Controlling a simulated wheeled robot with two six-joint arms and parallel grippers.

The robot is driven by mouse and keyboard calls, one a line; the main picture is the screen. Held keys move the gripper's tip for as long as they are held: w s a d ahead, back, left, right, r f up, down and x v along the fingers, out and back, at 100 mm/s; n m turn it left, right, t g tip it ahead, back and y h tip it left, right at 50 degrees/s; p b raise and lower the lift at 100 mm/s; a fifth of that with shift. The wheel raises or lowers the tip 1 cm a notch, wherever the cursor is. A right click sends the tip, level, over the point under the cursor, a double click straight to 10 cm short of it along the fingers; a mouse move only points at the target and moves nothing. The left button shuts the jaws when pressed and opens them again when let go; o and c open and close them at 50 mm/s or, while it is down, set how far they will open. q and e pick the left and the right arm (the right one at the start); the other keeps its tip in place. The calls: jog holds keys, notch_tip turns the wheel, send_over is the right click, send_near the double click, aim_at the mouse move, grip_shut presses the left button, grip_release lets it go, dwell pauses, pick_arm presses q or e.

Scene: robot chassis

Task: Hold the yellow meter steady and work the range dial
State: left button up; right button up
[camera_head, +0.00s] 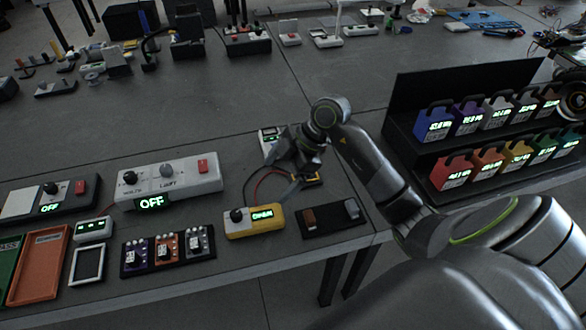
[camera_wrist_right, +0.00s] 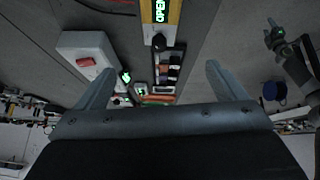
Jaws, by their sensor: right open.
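The yellow meter (camera_head: 268,220) lies near the bench's front edge in the head view, with a black dial (camera_head: 237,215) on its left and a small lit green display. In the right wrist view the yellow meter (camera_wrist_right: 174,12) shows at the top edge, cut off, with its display reading OPEN and the black dial (camera_wrist_right: 158,41) below. My right gripper (camera_wrist_right: 160,69) is open, its two fingers wide apart and nothing seen held. In the head view it is just behind and right of the meter, its fingertips hard to make out. My left gripper (camera_wrist_right: 275,35) appears small at the right of the wrist view.
A white supply box (camera_head: 190,182) with knobs and a red button reads OFF left of the meter. A black panel (camera_head: 333,220) lies to its right, three small modules (camera_head: 167,250) to its left. Cables loop behind it. A dark rack (camera_head: 425,150) stands right.

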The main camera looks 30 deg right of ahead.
aim_at(270, 213)
jog(key=a+f, duration=0.1)
jog(key=f, duration=0.4)
jog(key=w+a+f+m+h, duration=0.1)
jog(key=f, duration=0.5)
jog(key=a+f+g+h, duration=0.1)
jog(key=f, duration=0.4)
jog(key=shift+w+f+p, duration=0.2)
jog(key=shift+w+p, duration=0.1)
jog(key=shift+p, duration=0.1)
jog(key=c, duration=1.2)
